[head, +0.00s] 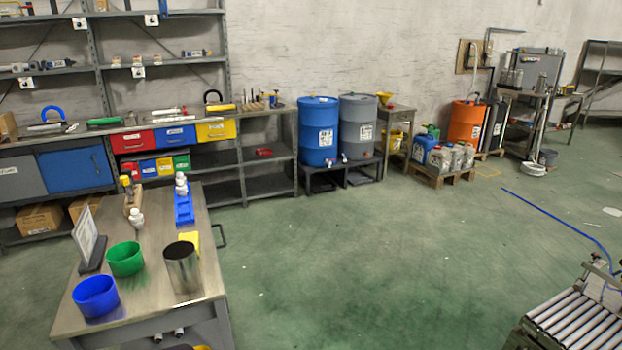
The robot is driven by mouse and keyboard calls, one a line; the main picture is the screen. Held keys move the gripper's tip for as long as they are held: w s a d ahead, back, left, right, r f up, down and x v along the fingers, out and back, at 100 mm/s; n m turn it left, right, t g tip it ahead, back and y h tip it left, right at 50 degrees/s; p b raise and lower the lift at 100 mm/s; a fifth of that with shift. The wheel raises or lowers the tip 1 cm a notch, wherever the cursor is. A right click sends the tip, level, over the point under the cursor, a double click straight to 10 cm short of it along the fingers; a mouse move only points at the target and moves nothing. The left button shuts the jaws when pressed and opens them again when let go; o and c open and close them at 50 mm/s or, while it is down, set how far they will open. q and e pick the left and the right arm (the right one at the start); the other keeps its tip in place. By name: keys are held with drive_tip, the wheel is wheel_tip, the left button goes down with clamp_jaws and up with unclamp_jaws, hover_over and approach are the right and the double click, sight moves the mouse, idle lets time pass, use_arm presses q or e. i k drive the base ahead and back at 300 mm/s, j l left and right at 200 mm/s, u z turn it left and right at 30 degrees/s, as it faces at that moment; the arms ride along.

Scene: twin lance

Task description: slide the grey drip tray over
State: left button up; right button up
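No thing shows clearly as the grey drip tray. A blue drum (318,130) and a grey drum (357,125) stand side by side on a low dark stand (318,169) against the back wall. Small taps show low on the drums' front. Flat dark shapes lie low in the stand's openings, under the drums; one under the grey drum (362,177) may be a tray, but it is too small and dark to tell. Neither of my grippers is in view.
A metal table (146,285) with blue (96,296) and green bowls (125,259) and a steel cup (182,268) stands at the near left. A roller conveyor (575,322) is at the bottom right. Open green floor (390,265) lies between them.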

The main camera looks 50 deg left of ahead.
sight(356, 177)
drive_tip(key=u, duration=1.45)
drive_tip(key=i, duration=5.6)
drive_tip(key=i+l+u, duration=0.1)
drive_tip(key=i, duration=0.35)
drive_tip(key=i+l+u, duration=0.1)
drive_tip(key=i, duration=0.35)
drive_tip(key=i+l+u, duration=0.1)
drive_tip(key=i+l, duration=0.15)
drive_tip(key=i, duration=0.2)
drive_tip(key=i+l+u, duration=0.15)
drive_tip(key=i, duration=0.3)
drive_tip(key=l, duration=0.1)
